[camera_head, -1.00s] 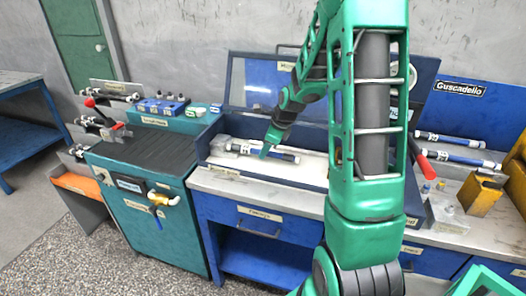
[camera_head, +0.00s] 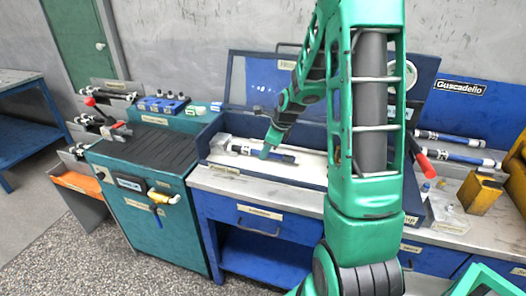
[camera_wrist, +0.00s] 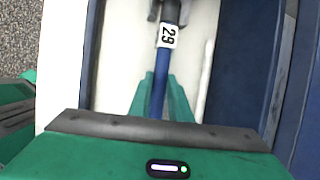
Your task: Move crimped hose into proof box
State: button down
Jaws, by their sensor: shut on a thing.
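The crimped hose (camera_head: 283,157) is a short dark-blue hose with a white label, which reads 29 in the wrist view (camera_wrist: 167,35). It lies on or just above the white floor of the blue-walled proof box (camera_head: 312,176); I cannot tell if it touches. Its left end is by a grey block in the box. My gripper (camera_head: 265,154) is inside the box, pointing down, with its green fingers (camera_wrist: 161,96) shut on the blue part of the hose. The far end of the hose is cut off in the wrist view.
The box's clear lid (camera_head: 263,82) stands open behind. More hoses lie on the right bench (camera_head: 465,158) and on racks at left (camera_head: 107,88). A yellow block (camera_head: 480,193) and red-handled tools stand nearby. A teal cabinet (camera_head: 160,235) adjoins the bench on the left.

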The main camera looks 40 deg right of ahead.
jog(key=c, duration=1.6)
grip_release()
jog(key=shift+o, duration=0.2)
jog(key=shift+f, duration=0.1)
jog(key=shift+s, duration=0.1)
jog(key=v, duration=1.1)
jog(key=s+a+r+n+g, duration=0.1)
jog(key=s+a+n+g, duration=0.1)
jog(key=s+n, duration=0.8)
jog(key=s+a+r+n+g, duration=0.1)
jog(key=s+a+n+g, duration=0.2)
jog(key=s+n, duration=0.8)
jog(key=s+a, duration=0.1)
jog(key=s, duration=0.8)
jog(key=shift+s+a+r+n+h, duration=0.2)
jog(key=shift+s+a+n+h, duration=0.1)
jog(key=shift+h, duration=0.1)
